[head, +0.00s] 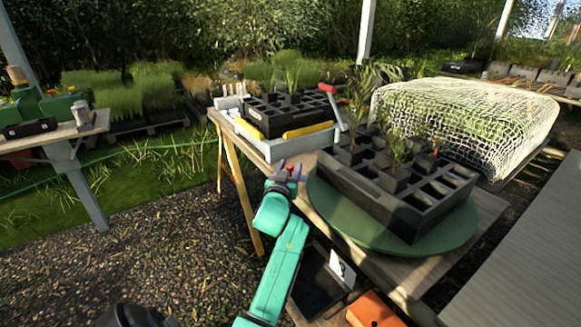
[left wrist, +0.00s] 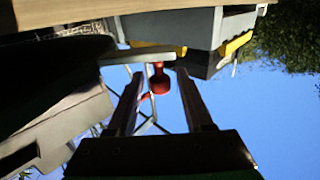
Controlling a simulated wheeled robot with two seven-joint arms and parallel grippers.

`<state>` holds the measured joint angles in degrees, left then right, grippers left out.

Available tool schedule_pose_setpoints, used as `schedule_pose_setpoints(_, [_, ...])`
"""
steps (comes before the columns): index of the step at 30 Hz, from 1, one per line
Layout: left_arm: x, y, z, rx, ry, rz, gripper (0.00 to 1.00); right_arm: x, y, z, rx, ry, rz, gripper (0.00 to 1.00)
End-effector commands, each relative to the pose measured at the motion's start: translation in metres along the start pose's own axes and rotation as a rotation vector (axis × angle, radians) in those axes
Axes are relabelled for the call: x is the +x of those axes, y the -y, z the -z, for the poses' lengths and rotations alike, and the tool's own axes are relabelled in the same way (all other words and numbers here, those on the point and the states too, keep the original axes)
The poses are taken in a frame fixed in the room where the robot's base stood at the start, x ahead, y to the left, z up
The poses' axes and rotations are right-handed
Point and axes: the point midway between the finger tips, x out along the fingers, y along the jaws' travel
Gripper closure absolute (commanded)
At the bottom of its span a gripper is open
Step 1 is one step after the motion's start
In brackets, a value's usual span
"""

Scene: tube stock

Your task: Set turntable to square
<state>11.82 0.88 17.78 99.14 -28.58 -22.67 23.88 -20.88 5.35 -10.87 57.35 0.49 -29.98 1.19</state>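The turntable (head: 335,214) is a round green disc on the wooden bench in the head view. A black cell tray (head: 400,212) with several seedlings sits on it, its sides at an angle to the bench edges. My left gripper (head: 290,171) is beside the disc's left edge, near the front bench edge. In the left wrist view its two fingers (left wrist: 159,82) stand apart, and a red knob (left wrist: 159,78) shows between their tips. Whether the fingers touch the knob I cannot tell. My right gripper is not in view.
A grey tray (head: 262,148) with yellow strips and a second black cell tray (head: 284,116) stands behind. A netted bed (head: 465,115) lies beyond at right. Below the bench's front are a white card (head: 341,268) and an orange object (head: 372,311). Gravel lies left.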

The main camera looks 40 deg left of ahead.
Motion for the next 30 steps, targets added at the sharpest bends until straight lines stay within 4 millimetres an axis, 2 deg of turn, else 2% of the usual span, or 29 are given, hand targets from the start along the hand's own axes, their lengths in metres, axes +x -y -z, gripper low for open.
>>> schedule_pose_setpoints(1, [0.0,0.0,-0.0002,0.0,0.0,0.0,0.72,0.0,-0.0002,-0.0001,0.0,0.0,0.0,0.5])
schedule_pose_setpoints(3, [0.0001,0.0,-0.0002,0.0,0.0,0.0,0.98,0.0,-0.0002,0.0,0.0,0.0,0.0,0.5])
schedule_pose_setpoints(4, [0.0001,0.0,-0.0002,0.0,0.0,0.0,1.0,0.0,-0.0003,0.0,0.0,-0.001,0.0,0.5])
schedule_pose_setpoints(30, [0.0002,-0.0001,-0.0007,0.0,0.002,0.0,1.0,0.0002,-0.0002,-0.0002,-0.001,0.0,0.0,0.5])
